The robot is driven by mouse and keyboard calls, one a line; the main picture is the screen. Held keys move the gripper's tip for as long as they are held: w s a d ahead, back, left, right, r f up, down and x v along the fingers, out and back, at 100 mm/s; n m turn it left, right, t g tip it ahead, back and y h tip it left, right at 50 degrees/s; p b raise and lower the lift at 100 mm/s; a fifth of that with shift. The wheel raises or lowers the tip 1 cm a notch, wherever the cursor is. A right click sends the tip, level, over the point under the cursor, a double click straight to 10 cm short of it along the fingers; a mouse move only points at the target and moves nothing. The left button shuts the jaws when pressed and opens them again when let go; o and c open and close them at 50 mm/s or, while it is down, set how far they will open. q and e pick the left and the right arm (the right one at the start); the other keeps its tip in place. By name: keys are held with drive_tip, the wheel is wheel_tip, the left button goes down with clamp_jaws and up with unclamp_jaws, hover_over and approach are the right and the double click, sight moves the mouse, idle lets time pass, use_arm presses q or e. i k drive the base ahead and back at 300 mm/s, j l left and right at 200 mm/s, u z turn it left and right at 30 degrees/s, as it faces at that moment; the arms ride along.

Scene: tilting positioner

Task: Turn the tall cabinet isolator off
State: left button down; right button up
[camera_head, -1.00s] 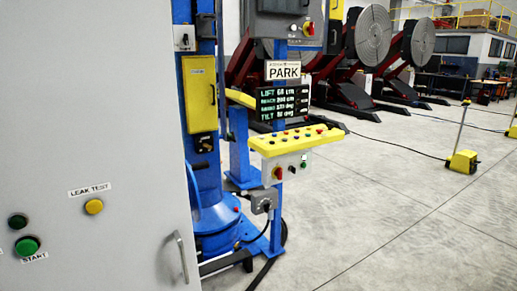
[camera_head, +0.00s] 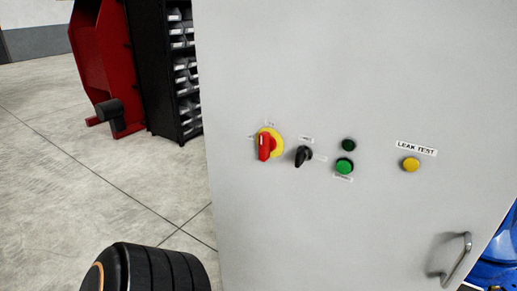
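The tall grey cabinet (camera_head: 330,220) fills the middle and right of the head view. Its isolator is a red handle (camera_head: 264,147) on a yellow round plate (camera_head: 276,141), at the left of the row of controls. The red handle points about straight up and down. The small labels around it are too small to read. Neither of my grippers is in view. A dark ribbed arm part, likely mine, shows at the bottom left, apart from the isolator in the picture.
Right of the isolator are a black selector knob (camera_head: 302,156), a dark green lamp or button (camera_head: 348,145), a green button (camera_head: 344,166) and a yellow LEAK TEST button (camera_head: 411,164). A door handle (camera_head: 458,258) sticks out lower right. The floor (camera_head: 70,170) at left is open.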

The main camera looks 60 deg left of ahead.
sight(267, 144)
drive_tip(key=u, duration=1.95)
drive_tip(key=k+j, duration=0.1)
drive_tip(key=j, duration=0.25)
drive_tip(key=k+j, duration=0.15)
drive_tip(key=j, duration=0.25)
drive_tip(key=k+j+u, duration=0.1)
drive_tip(key=j, duration=0.25)
drive_tip(key=k+j, duration=0.15)
drive_tip(key=j, duration=0.2)
